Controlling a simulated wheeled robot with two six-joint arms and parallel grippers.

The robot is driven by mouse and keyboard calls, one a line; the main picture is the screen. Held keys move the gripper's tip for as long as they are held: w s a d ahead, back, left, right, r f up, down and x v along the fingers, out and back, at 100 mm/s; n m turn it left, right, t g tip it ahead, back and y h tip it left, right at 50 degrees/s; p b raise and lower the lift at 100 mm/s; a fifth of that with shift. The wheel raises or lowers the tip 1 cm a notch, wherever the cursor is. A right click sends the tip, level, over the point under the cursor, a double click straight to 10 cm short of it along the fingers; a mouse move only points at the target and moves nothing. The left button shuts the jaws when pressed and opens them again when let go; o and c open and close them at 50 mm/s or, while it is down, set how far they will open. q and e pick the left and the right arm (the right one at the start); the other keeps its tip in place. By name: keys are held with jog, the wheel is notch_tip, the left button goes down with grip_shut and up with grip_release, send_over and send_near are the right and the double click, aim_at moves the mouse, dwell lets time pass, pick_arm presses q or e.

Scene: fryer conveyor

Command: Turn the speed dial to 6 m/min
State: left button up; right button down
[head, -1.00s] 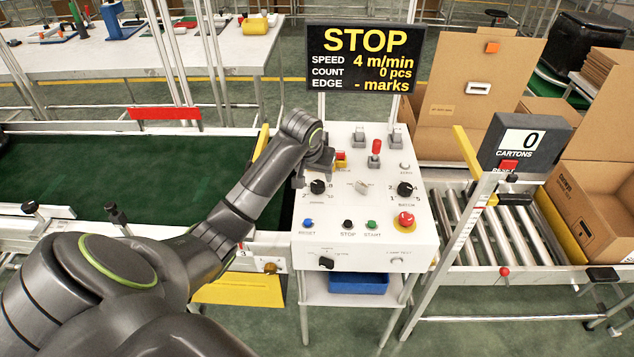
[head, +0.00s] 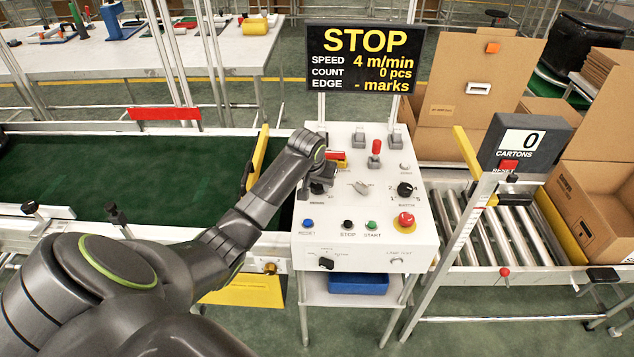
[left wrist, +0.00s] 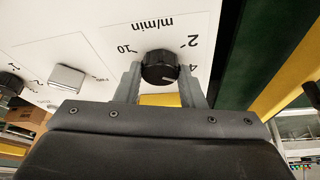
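The black speed dial (left wrist: 160,68) shows in the left wrist view on the white panel, with "m/min", 2, 4 and 10 printed around it upside down. A pale mark shows on its lower right part, on the side of the 4. My left gripper (left wrist: 162,82) is open, with one finger on each side of the dial and a small gap on both sides. In the head view my left gripper (head: 318,184) is at the panel's left side and largely covers the dial. My right gripper is out of view.
The control panel (head: 375,238) also carries a batch dial (head: 405,189), a red mushroom button (head: 405,220), a blue reset button (head: 308,224) and a green start button (head: 371,225). A green conveyor belt (head: 90,175) lies left, rollers (head: 490,235) and cartons right.

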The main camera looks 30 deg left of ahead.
pick_arm(q)
jog(key=c, duration=0.4)
jog(key=shift+a+r+m+h+p, duration=0.15)
jog(key=shift+m+h+p, duration=0.1)
jog(key=shift+m+p, duration=0.5)
jog(key=shift+r+m+h+p, duration=0.1)
jog(key=shift+m+h+p, duration=0.15)
jog(key=shift+m+p, duration=0.5)
jog(key=shift+f+m+h+p, duration=0.1)
jog(key=shift+m+h+p, duration=0.4)
jog(key=shift+m+p, duration=0.5)
jog(key=m+h, duration=0.1)
jog(key=m, duration=0.1)
jog(key=shift+a+f+m, duration=0.1)
jog(key=shift+a+m, duration=0.05)
jog(key=shift+m, duration=0.25)
jog(key=shift+w+m+g+h+b, duration=0.1)
jog(key=shift+m+g+h+b, duration=0.45)
jog(key=shift+m, duration=1.35)
jog(key=o, duration=1)
jog(key=shift+a, duration=0.1)
